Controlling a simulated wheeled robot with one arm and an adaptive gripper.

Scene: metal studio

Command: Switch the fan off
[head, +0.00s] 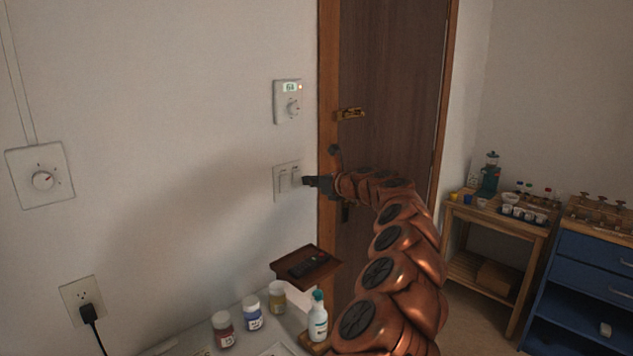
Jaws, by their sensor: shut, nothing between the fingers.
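A white switch plate (287,181) with two rocker switches is on the wall left of the door frame. My gripper (307,182) is shut and empty at the plate's right side, close to the right rocker; I cannot tell whether it touches. A white plate with a round dial (43,180) is on the wall at the far left, with conduit running up from it. A thermostat-like panel (288,101) with a lit green display, an orange light and a knob is above the switch plate. No fan is visible, and no labels are readable.
A small brown shelf (318,280) holds a dark remote-like object below the switches. Jars (252,313) and a white spray bottle (318,318) stand on a counter below. The wooden door (390,70) is behind my arm. A wooden table (500,222) and blue drawers (595,265) are right.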

